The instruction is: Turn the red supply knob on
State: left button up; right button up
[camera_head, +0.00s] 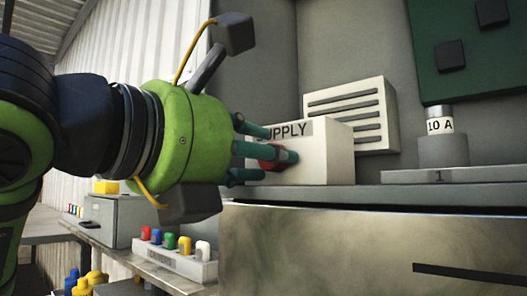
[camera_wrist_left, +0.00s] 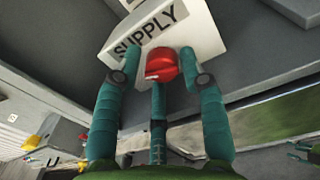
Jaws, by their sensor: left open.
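The red supply knob (camera_head: 267,164) is on the front of a white box labelled SUPPLY (camera_head: 325,160), on a grey shelf. In the left wrist view the knob (camera_wrist_left: 163,64) shows a pale mark at its lower left. My left gripper (camera_head: 270,155) comes in from the left, with its teal fingers open around the knob. In the wrist view two fingertips flank the knob and a third is below it. I cannot tell whether any finger touches it. Teal fingers at the wrist view's right edge look like my right gripper (camera_wrist_left: 300,152), small and partly cut off.
A white louvred box (camera_head: 352,110) stands behind the supply box. Below left, a strip with several coloured knobs (camera_head: 175,262) lies on a lower bench.

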pick_arm(q)
grip_shut()
jog(key=shift+r+m, duration=0.15)
jog(key=shift+m, duration=0.35)
dwell(0.3)
jog(key=shift+m, duration=0.9)
jog(key=shift+s+m, duration=0.1)
jog(key=shift+m, duration=2)
